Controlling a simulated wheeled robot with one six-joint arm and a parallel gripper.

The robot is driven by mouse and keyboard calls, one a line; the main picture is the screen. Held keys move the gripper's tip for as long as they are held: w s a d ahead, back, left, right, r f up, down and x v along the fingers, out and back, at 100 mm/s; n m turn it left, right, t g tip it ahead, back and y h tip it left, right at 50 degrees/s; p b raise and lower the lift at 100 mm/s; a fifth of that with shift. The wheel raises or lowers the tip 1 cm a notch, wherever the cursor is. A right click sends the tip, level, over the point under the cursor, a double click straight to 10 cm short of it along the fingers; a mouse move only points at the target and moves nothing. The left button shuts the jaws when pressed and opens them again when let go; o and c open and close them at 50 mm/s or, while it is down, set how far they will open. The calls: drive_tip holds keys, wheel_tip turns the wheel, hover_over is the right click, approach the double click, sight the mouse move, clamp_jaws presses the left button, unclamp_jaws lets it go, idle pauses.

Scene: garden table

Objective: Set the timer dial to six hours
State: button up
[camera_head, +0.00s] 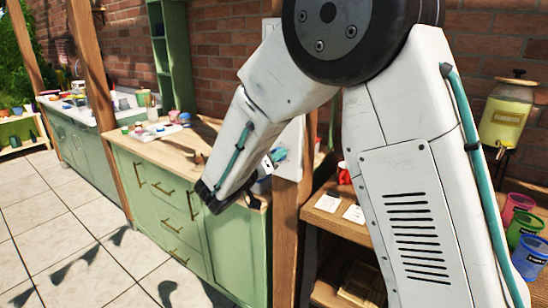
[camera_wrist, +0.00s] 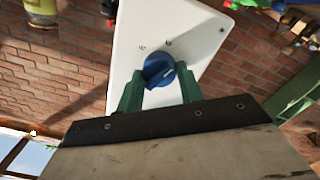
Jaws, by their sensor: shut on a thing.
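The timer dial (camera_wrist: 157,68) is a round blue knob on a white panel (camera_wrist: 185,22) in the wrist view. Small dark marks stand on the panel around the dial, too small to read surely. The dial's pointer is not clear. My gripper (camera_wrist: 158,78) has its two green fingers on either side of the dial, shut on it. In the head view, the white panel (camera_head: 294,138) shows partly behind my arm beside a wooden post. The dial cannot be made out there.
A green cabinet with a wooden counter (camera_head: 140,143) stands below my arm, with small pots and a tray on it. A wooden post (camera_head: 287,240) rises close by. On the right, a yellow drink dispenser (camera_head: 506,112) and coloured cups (camera_head: 525,225) stand on a shelf.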

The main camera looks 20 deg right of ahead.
drive_tip(key=m, duration=0.6)
drive_tip(key=shift+m, duration=0.3)
idle(0.5)
drive_tip(key=o, duration=1)
drive_tip(key=shift+a+f, duration=0.1)
drive_tip(key=v, duration=0.7)
drive_tip(key=shift+s+a, duration=0.25)
drive_tip(key=shift+s, duration=0.05)
